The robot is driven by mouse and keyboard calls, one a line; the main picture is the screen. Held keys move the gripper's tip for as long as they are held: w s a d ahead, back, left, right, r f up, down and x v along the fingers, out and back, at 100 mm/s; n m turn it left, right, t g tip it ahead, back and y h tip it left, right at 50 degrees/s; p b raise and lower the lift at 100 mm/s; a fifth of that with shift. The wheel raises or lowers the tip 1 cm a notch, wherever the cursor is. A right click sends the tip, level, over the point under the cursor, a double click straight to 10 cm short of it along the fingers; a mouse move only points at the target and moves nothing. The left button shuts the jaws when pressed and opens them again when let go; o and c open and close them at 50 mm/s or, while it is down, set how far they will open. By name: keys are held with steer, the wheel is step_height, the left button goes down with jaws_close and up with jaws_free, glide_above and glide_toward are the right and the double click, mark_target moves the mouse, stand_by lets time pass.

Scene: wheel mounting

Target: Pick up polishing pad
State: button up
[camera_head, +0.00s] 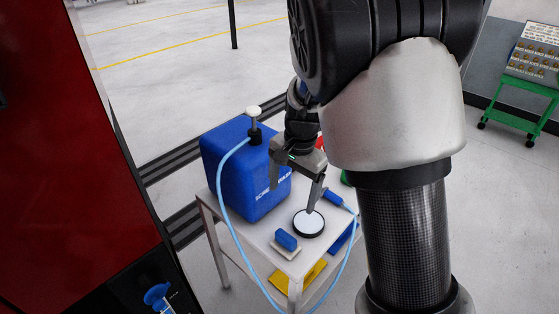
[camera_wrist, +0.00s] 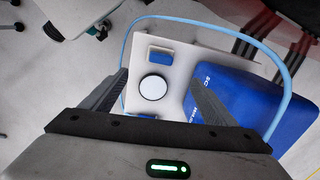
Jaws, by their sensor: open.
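A round white pad with a black rim (camera_head: 308,223) lies flat on the small white table (camera_head: 262,262); I take it to be the polishing pad. In the wrist view the round pad (camera_wrist: 153,88) shows whole between the two fingers. My gripper (camera_head: 291,200) is open and empty, pointing down above the table. In the head view its right fingertip overlaps the pad's far edge; I cannot tell the exact height between them. A blue block on a white base (camera_head: 287,241) lies beside the pad, apart from it.
A large blue container (camera_head: 235,170) with a white-topped pump stands close to the gripper's left. A light blue hose (camera_head: 228,205) loops around the table to a blue handle (camera_head: 333,197). A yellow item (camera_head: 308,285) lies below the tabletop. A red cabinet (camera_head: 70,150) stands left.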

glide_above(286, 236)
step_height(286, 236, down, 6)
steer(key=r, duration=0.1)
steer(key=shift+m+h, duration=0.4)
steer(key=f, duration=1.1)
steer(key=shift+d+f, duration=0.2)
steer(key=shift+a+f, duration=0.2)
steer(key=shift+f, duration=2.9)
steer(key=c, duration=1.1)
steer(key=shift+r, duration=0.1)
step_height(286, 236, up, 10)
